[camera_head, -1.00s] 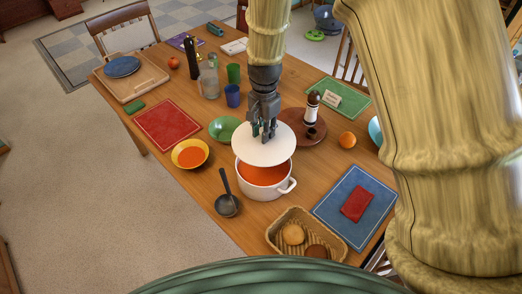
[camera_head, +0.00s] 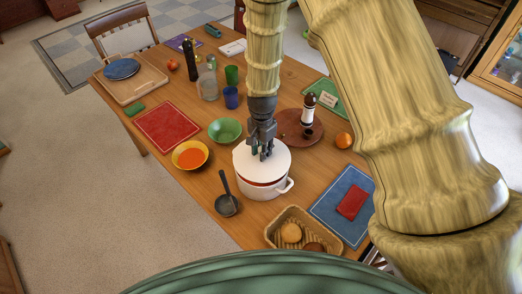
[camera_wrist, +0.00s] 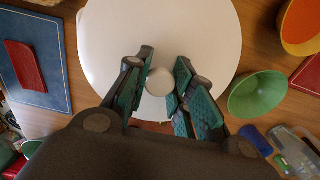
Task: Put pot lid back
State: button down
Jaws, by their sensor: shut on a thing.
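The white pot (camera_head: 264,192) stands on the wooden table, with one handle showing at its right. The white round lid (camera_head: 278,160) is over the pot's mouth and covers most of it. A thin strip of red soup shows below the lid's front edge, so the lid is slightly above or offset from the rim. My gripper (camera_head: 265,154) points down and is shut on the lid's knob. The wrist view shows the knob (camera_wrist: 159,81) between the two fingers, with the lid (camera_wrist: 160,35) spread beneath them. The far rim is hidden.
A green bowl (camera_head: 225,130), a yellow soup bowl (camera_head: 189,155) and a ladle (camera_head: 227,205) are left of the pot. A bread basket (camera_head: 275,236) is in front.

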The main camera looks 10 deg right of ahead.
jog(key=shift+f, duration=0.75)
jog(key=shift+f, duration=0.6)
jog(key=c, duration=1.2)
grip_release()
jog(key=shift+s, duration=0.1)
jog(key=shift+r, duration=0.1)
jog(key=shift+r+p, duration=0.3)
jog(key=shift+r, duration=0.4)
notch_tip(320, 180, up, 12)
jog(key=b, duration=0.5)
jog(key=shift+f, duration=0.2)
jog(key=shift+r, duration=0.1)
